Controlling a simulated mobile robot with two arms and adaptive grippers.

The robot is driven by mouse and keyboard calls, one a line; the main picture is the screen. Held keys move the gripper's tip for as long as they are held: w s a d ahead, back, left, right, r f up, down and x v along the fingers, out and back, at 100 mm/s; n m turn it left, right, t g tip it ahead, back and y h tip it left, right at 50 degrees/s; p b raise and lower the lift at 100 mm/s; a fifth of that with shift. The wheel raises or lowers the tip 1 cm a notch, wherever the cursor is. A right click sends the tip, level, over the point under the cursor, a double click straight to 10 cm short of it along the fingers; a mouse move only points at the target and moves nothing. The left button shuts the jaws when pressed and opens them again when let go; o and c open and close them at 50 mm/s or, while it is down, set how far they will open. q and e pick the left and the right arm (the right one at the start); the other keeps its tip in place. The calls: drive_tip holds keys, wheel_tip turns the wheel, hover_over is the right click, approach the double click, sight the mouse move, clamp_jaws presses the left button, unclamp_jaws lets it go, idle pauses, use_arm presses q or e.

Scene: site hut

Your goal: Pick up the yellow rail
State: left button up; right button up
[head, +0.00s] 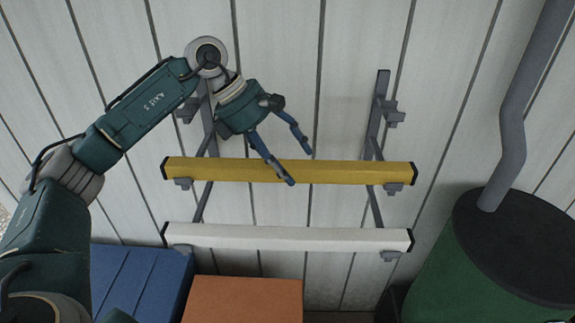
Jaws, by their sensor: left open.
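The yellow rail (345,172) is a long bar with black end caps. It lies level across the brackets of a grey wall rack (375,125). My left gripper (301,168) is open, its two blue fingers pointing down and to the right. In the picture one finger overlaps the rail's middle and the other ends near its upper edge. I cannot tell whether either finger touches the rail. Nothing is held between the fingers. My right gripper is not in view.
A white rail (290,237) lies on the brackets below the yellow one. A blue box (140,280) and an orange box (243,298) stand below. A green drum-shaped stove (450,265) with a grey pipe (513,120) stands at the right. The panelled wall (280,50) is close behind the rack.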

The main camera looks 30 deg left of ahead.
sight(288, 161)
use_arm(q)
drive_tip(key=shift+d+f, duration=0.15)
drive_tip(key=c, duration=1.6)
drive_tip(key=shift+w, duration=0.1)
clamp_jaws()
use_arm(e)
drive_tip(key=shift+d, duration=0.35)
use_arm(q)
drive_tip(key=shift+r, duration=0.2)
drive_tip(key=shift+r, duration=0.65)
wheel_tip(288, 161, up, 18)
drive_tip(key=b, duration=0.2)
drive_tip(key=shift+r, duration=0.2)
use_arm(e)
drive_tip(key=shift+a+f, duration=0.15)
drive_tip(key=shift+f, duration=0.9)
